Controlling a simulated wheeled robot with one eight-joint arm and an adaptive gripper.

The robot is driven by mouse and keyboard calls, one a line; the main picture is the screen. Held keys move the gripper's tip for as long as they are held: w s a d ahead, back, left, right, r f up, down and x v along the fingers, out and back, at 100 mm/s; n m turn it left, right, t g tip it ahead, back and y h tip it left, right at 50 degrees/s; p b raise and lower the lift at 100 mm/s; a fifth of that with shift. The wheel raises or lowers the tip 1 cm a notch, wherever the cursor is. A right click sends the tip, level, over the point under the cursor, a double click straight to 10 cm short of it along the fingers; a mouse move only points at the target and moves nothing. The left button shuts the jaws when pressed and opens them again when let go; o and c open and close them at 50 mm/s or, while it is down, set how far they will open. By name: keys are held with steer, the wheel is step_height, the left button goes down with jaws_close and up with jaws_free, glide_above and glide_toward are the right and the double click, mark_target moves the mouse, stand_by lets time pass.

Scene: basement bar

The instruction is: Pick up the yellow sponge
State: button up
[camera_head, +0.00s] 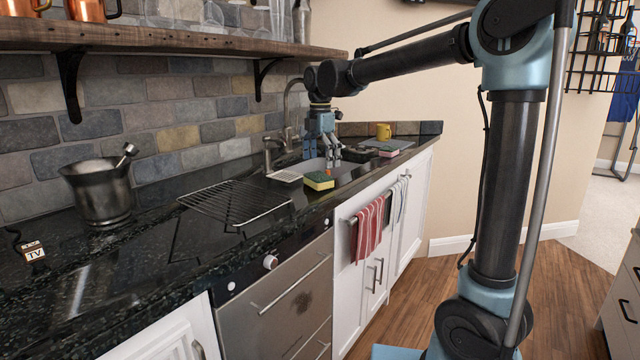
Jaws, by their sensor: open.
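A yellow sponge (319,177) with a green layer lies on the black counter, near the sink's front left edge. My gripper (323,160) points down above the sink area, behind and above the sponge in this view. Its fingers are open and nothing shows between them. It looks apart from the sponge, though the exact depth gap is hard to tell. A second, pink sponge (389,152) lies farther back to the right, by the sink's far end.
A metal rack (235,203) and a metal mortar (101,190) with a pestle stand on the counter to the left. A faucet (276,150) rises behind the sink, and a yellow mug (384,132) stands farther back. A wooden shelf (170,40) overhangs the counter.

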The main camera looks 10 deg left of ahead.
mark_target(318, 175)
steer(key=shift+w+a+f, duration=0.1)
steer(key=shift+a+f, duration=0.1)
steer(key=shift+f, duration=1.05)
steer(key=shift+a+f, duration=0.2)
steer(key=shift+f, duration=1.05)
steer(key=c, duration=0.8)
steer(key=shift+o, duration=0.2)
step_height(318, 175, up, 10)
steer(key=shift+c, duration=0.4)
